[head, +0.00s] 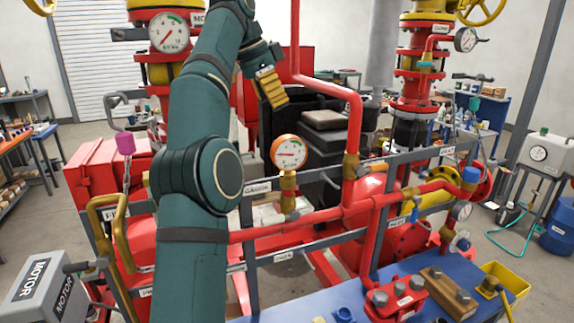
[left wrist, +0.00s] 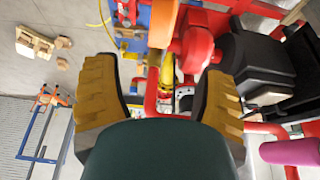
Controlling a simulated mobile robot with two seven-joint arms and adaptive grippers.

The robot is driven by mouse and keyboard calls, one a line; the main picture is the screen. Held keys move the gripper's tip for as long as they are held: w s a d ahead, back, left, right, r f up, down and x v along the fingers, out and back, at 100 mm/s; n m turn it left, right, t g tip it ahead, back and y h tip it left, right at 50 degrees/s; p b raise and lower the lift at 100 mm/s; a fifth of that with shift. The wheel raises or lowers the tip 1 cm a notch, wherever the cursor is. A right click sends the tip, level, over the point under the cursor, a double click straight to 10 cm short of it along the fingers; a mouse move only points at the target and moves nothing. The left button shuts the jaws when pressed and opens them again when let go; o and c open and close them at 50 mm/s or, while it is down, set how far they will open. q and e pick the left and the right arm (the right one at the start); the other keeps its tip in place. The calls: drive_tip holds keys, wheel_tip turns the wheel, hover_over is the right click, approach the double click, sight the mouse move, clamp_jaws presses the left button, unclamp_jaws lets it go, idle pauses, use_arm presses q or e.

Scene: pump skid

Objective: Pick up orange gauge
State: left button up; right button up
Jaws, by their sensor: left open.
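The orange gauge (head: 289,152) has a white round dial and stands upright on a brass stem, just right of my left arm in the head view. My left gripper (head: 274,92) is above and slightly left of it, apart from it, with yellow ribbed finger pads. In the left wrist view the two fingers of my left gripper (left wrist: 160,88) are wide apart with nothing held between them. An orange piece (left wrist: 163,22) shows beyond the fingertips there; I cannot tell for sure that it is the gauge. My right gripper does not show.
Red pipes (head: 352,125) rise just right of the gauge, and a grey rail (head: 320,165) runs behind it. A black motor block (head: 325,125) stands behind. A blue bench (head: 345,302) with red fittings is in front. A magenta-capped part (head: 125,145) is at left.

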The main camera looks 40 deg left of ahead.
sight(291, 150)
use_arm(q)
drive_tip(key=shift+w+d+f, duration=0.2)
drive_tip(key=shift+f, duration=0.25)
drive_tip(key=x, duration=0.7)
drive_tip(key=shift+a, duration=0.1)
drive_tip(key=x, duration=0.4)
drive_tip(key=shift+s+a+f, duration=0.1)
drive_tip(key=shift+s+f, duration=0.1)
drive_tip(key=shift+s, duration=0.05)
drive_tip(key=shift+w+f, duration=0.3)
drive_tip(key=shift+f, duration=0.3)
clamp_jaws()
